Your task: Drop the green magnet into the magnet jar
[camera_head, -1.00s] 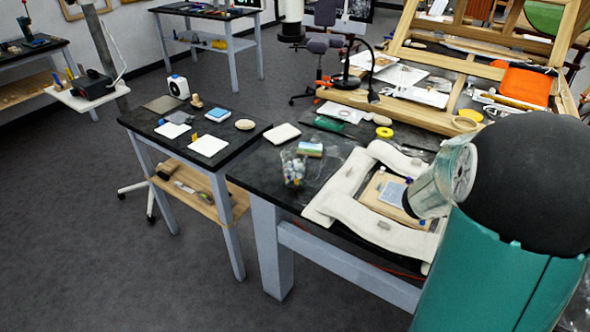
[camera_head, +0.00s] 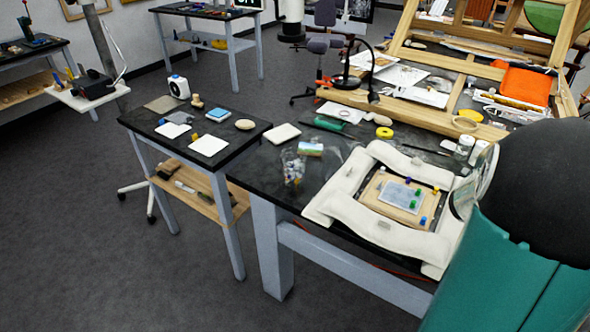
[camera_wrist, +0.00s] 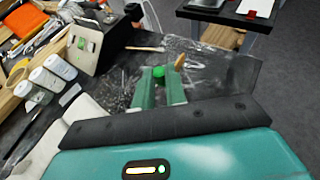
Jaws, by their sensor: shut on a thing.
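My gripper (camera_wrist: 159,84) shows in the wrist view with its two green fingers closed around a small round green magnet (camera_wrist: 158,72) at their tips. In the head view my arm's wrist end is at the right edge and its fingertips are hidden. The magnet jar (camera_head: 293,168), a clear glass with small blue, white and yellowish pieces inside, stands at the left front corner of the black worktable. It is well left of my arm.
White padded cushions (camera_head: 345,180) surround the panel on the worktable. A small picture block (camera_head: 310,149) and a white tile (camera_head: 283,132) are near the jar. A green tube (camera_head: 336,114) and yellow tape roll (camera_head: 384,132) lie behind. White-lidded jars (camera_wrist: 60,67) stand left in the wrist view.

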